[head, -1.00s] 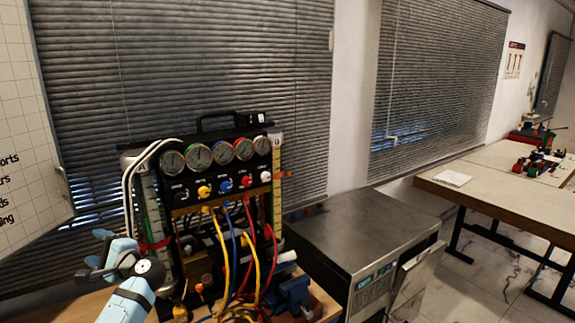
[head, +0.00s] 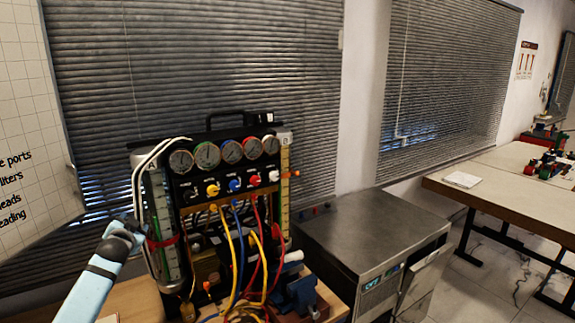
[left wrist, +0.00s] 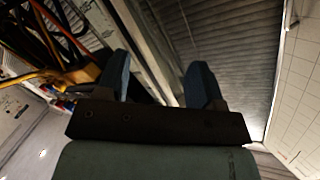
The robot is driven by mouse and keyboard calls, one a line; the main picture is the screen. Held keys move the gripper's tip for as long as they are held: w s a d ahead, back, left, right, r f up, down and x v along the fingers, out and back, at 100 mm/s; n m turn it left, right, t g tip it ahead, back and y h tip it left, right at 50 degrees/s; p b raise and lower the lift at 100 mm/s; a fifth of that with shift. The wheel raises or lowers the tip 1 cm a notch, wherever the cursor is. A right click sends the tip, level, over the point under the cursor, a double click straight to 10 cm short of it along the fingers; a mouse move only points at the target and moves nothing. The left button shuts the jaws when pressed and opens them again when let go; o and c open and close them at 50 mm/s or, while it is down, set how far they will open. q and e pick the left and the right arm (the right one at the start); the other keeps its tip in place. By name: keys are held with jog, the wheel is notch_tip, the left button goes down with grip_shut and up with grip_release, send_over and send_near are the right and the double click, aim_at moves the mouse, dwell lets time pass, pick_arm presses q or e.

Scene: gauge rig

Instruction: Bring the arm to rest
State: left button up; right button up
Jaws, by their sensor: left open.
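My left arm comes in from the lower left of the head view. Its gripper (head: 128,226) is beside the left tube of the gauge rig (head: 228,170); whether it touches the rig is unclear. In the left wrist view the two blue fingers of this gripper (left wrist: 160,80) stand apart with nothing held between them. The rig carries a row of round gauges, coloured knobs and hanging yellow, blue and red hoses. Part of its hoses (left wrist: 60,40) also shows at the upper left of the wrist view. My right gripper is out of view.
A metal-topped cabinet (head: 370,228) stands right of the rig. A white gridded board (head: 35,120) hangs at the left, near my arm. Blinds (head: 230,60) cover the window behind. A long table (head: 490,190) is at the far right.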

pick_arm(q)
jog(key=s+d+f+g+h, duration=0.1)
jog(key=s+d+f+h, duration=0.2)
jog(key=s+d+f, duration=0.7)
jog(key=s+d+f+g+h, duration=0.1)
jog(key=s+d+f+h, duration=0.1)
jog(key=s+d+f, duration=0.8)
jog(key=s+d+f+g, duration=0.1)
jog(key=s+d+f, duration=0.1)
jog(key=s, duration=0.7)
jog(key=s+d+f+n+g+h, duration=0.1)
jog(key=s+f, duration=0.3)
jog(key=s, duration=0.6)
jog(key=s+d+f+g+h, duration=0.1)
jog(key=s+d+f, duration=0.2)
jog(key=s, duration=0.7)
jog(key=shift+d+f+n, duration=0.4)
jog(key=shift+f, duration=0.1)
